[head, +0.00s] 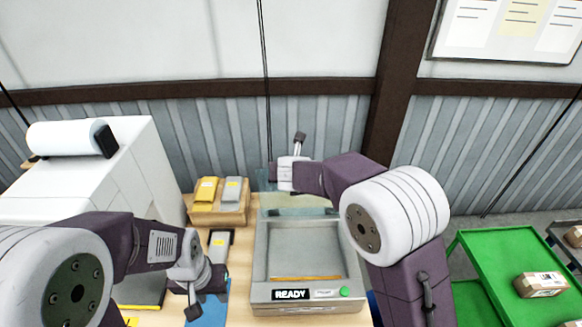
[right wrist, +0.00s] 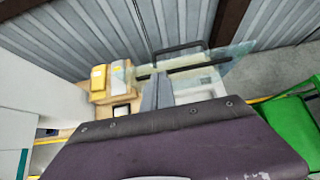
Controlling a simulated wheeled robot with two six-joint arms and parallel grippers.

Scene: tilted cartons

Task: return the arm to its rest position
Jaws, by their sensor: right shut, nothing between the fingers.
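My right gripper (right wrist: 157,92) is shut and empty; its two grey fingers lie together in the right wrist view. In the head view my right arm reaches in from the right, and its gripper (head: 285,172) is over the far side of the grey machine (head: 260,260), above a glassy lid. My left gripper (head: 207,288) hangs low at the left of the machine, over a blue mat (head: 208,315). I cannot make out whether its fingers are apart. The machine's front display reads READY beside a green button.
A wooden holder (head: 232,216) carries a yellow block (head: 205,193) and a grey block (head: 232,189). A white machine with a paper roll (head: 66,137) stands at left. A green cart (head: 492,262) with a carton (head: 540,284) is at right. A wall is behind.

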